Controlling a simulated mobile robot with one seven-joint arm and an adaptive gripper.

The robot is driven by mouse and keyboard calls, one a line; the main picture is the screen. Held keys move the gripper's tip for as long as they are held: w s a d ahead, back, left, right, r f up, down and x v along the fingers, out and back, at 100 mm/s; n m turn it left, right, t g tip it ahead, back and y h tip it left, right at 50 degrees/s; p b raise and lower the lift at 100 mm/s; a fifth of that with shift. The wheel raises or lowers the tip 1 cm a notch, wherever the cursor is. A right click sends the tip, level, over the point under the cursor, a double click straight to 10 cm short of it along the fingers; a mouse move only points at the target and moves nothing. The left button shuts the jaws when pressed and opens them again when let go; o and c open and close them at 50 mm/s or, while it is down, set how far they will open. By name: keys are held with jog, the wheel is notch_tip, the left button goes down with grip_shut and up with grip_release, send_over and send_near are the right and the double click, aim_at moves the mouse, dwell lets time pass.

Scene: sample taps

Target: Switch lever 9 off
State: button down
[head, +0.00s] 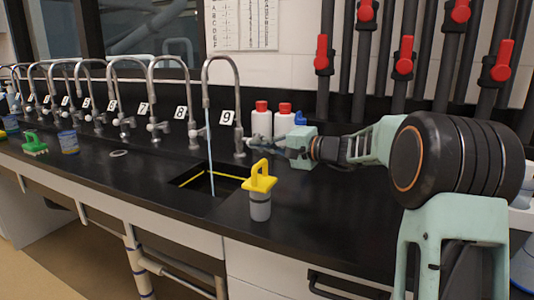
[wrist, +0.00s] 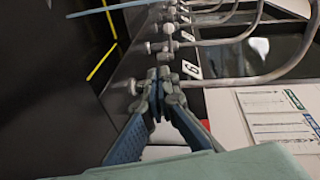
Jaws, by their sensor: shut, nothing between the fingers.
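Tap 9 (head: 238,100) is a metal gooseneck beside the label "9" (head: 227,118). A pale blue stream of water (head: 210,150) runs from its spout into the sink; it also shows in the wrist view (wrist: 108,8). Lever 9 sits low on the tap body, partly hidden by my gripper. In the wrist view, a small metal handle (wrist: 126,86) sticks out left of the fingertips. My gripper (head: 253,143) is shut and empty, at the right side of tap 9's base. In the wrist view its fingertips (wrist: 158,84) are together at the tap body; contact cannot be told.
More taps (head: 158,100) line the counter to the left. Red-levered pipes (head: 403,58) run along the wall.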

jog(key=shift+w+a+b, duration=0.1)
jog(key=shift+a+b, duration=0.65)
jog(key=shift+a, duration=0.4)
